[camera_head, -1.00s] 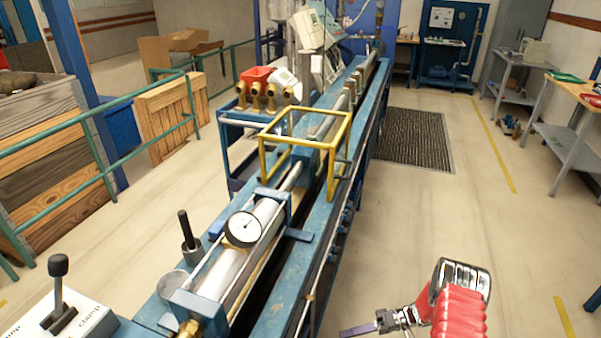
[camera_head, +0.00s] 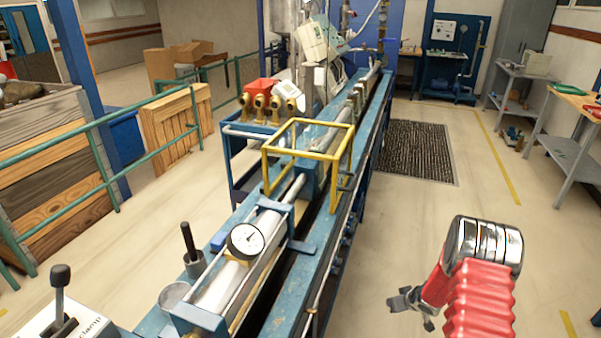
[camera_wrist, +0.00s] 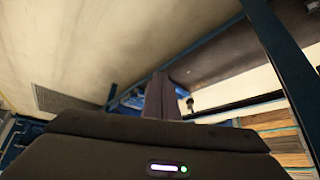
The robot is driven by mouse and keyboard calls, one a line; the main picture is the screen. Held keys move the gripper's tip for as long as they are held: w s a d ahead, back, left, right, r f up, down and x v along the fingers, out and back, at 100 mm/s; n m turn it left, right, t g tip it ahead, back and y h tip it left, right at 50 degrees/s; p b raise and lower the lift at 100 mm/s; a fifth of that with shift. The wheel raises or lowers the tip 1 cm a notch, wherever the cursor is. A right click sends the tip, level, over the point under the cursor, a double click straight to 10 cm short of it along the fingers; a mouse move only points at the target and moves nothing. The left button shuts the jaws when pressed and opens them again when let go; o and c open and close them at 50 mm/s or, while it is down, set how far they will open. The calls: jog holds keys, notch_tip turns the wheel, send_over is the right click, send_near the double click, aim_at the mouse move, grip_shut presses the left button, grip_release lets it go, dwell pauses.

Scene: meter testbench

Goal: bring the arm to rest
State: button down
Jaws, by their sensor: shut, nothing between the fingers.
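My gripper (camera_head: 408,301) is at the lower right of the head view, at the end of my red-sleeved arm, over the bare floor to the right of the blue test bench (camera_head: 283,287). It is clear of the bench. In the wrist view its dark fingers (camera_wrist: 161,97) stand together with nothing between them. In the head view the gripper is small, and my arm's red sleeve and chrome joint stand beside it.
The bench carries a dial gauge (camera_head: 245,240), a yellow frame (camera_head: 305,156) and a clamp lever (camera_head: 60,290). Brass fittings (camera_head: 262,107) sit left of it. A grey-legged table (camera_head: 563,152) stands at the right. The floor between is open, with a dark mat (camera_head: 417,150).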

jog(key=s+d+r+m+g+h, duration=0.1)
jog(key=s+d+r+g+h, duration=0.15)
jog(key=s+r, duration=0.6)
jog(key=s+d+r+m+g+h, duration=0.1)
jog(key=s+r+h, duration=0.2)
jog(key=r, duration=1)
jog(key=s+a+r+t+y, duration=0.1)
jog(key=s+a+r+y, duration=0.1)
jog(key=s+a+r, duration=0.8)
jog(key=s+a+r+t+y, duration=0.1)
jog(key=s+a+r, duration=0.9)
jog(key=s+r, duration=0.5)
jog(key=shift+a+r+m+y, duration=0.25)
jog(key=shift+r+m+y, duration=0.15)
jog(key=shift+r, duration=0.15)
